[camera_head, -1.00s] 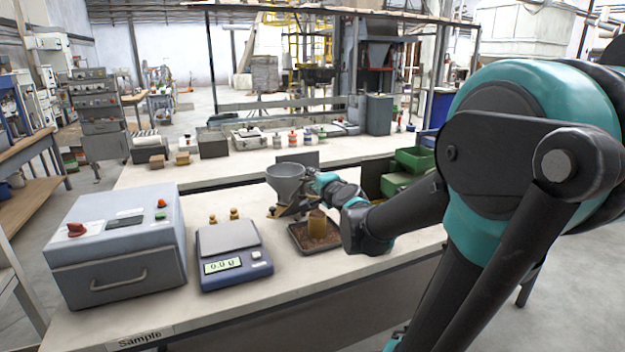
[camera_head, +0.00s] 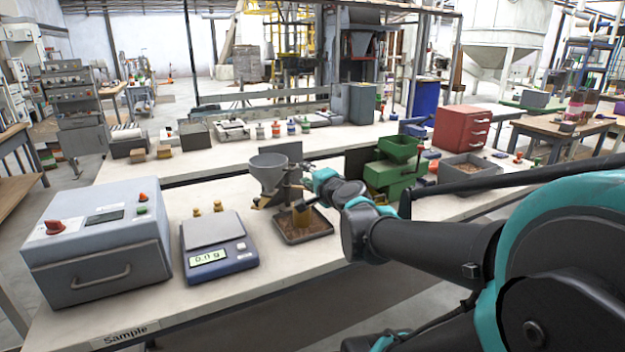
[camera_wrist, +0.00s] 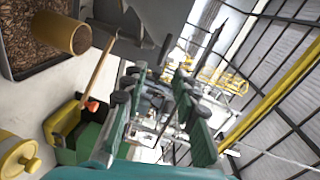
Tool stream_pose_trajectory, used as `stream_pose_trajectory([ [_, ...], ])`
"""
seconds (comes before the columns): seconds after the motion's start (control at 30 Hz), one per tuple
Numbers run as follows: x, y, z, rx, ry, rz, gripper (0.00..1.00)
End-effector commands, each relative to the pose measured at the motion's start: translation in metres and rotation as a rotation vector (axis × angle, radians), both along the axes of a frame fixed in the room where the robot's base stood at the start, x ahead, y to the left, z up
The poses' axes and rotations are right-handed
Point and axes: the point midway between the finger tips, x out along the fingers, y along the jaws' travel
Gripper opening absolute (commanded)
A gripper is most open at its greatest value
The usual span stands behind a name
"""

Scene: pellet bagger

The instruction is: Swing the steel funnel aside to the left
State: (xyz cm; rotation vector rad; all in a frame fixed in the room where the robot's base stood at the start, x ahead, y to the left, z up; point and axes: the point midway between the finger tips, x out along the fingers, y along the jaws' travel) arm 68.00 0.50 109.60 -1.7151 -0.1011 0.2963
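The grey steel funnel (camera_head: 269,172) stands on a stand at the bench's middle, left of my gripper in the head view. My gripper (camera_head: 305,185) is beside the stand, a little to its right. In the wrist view my gripper's two green fingers (camera_wrist: 157,76) are spread apart with only background between them. A grey metal part (camera_wrist: 130,30) lies just beyond the fingertips; I cannot tell whether it is the funnel or its stand. Contact with the funnel is not visible.
A tray of brown pellets (camera_head: 322,226) with a tan cup (camera_head: 301,213) sits below my gripper. A blue scale (camera_head: 222,262) and a grey box (camera_head: 95,262) stand to the left. A green machine (camera_head: 388,172) stands to the right. Bare bench lies in front.

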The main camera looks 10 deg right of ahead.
Motion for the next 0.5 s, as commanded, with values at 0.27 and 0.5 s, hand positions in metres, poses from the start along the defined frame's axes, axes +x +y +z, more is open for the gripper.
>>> stream_pose_trajectory([
  [0.27,-0.028,-0.007,0.004,0.000,0.001,-0.001,0.29],
  [0.5,-0.040,-0.010,0.005,0.000,0.000,0.000,0.29],
])
